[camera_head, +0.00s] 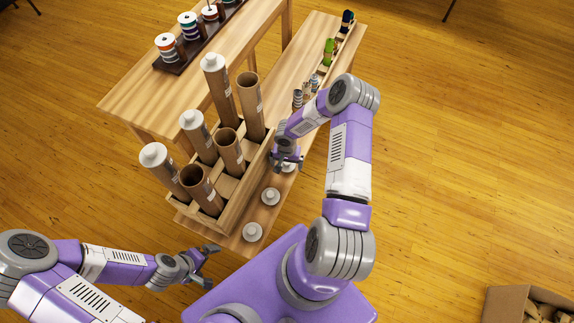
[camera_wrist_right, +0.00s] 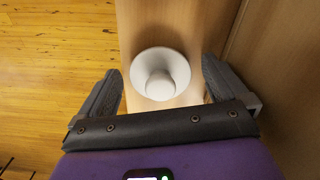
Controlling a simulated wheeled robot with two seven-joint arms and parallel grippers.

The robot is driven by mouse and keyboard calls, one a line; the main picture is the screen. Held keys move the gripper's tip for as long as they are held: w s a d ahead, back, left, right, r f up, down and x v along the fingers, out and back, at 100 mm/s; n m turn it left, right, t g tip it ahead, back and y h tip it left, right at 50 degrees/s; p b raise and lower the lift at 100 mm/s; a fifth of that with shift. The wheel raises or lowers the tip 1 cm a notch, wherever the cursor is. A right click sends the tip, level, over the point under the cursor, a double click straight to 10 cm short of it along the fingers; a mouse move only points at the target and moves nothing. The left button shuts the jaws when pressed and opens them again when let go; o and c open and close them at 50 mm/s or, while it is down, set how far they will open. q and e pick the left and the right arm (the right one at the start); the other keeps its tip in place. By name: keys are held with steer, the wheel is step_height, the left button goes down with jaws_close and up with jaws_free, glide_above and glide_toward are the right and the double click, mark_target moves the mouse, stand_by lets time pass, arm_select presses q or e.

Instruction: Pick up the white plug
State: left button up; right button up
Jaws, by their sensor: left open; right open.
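Three loose white plugs lie along the front edge of the wooden bench: a near one (camera_head: 252,232), a middle one (camera_head: 270,196) and a far one (camera_head: 290,166) partly hidden by my right gripper (camera_head: 287,163). In the right wrist view a white plug (camera_wrist_right: 160,74) with a round flange and central knob sits between the open fingers of my right gripper (camera_wrist_right: 162,88), slightly beyond them. I see no contact. My left gripper (camera_head: 207,263) is open and empty, off the bench's near end.
A wooden crate (camera_head: 234,212) holds several cardboard tubes, some capped with white plugs, close beside the loose plugs. A higher table (camera_head: 130,100) carries a dark rack of spools (camera_head: 185,62). A cardboard box (camera_head: 508,302) stands on the floor at lower right.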

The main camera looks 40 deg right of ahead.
steer(key=c, duration=1.1)
steer(key=shift+r, duration=0.1)
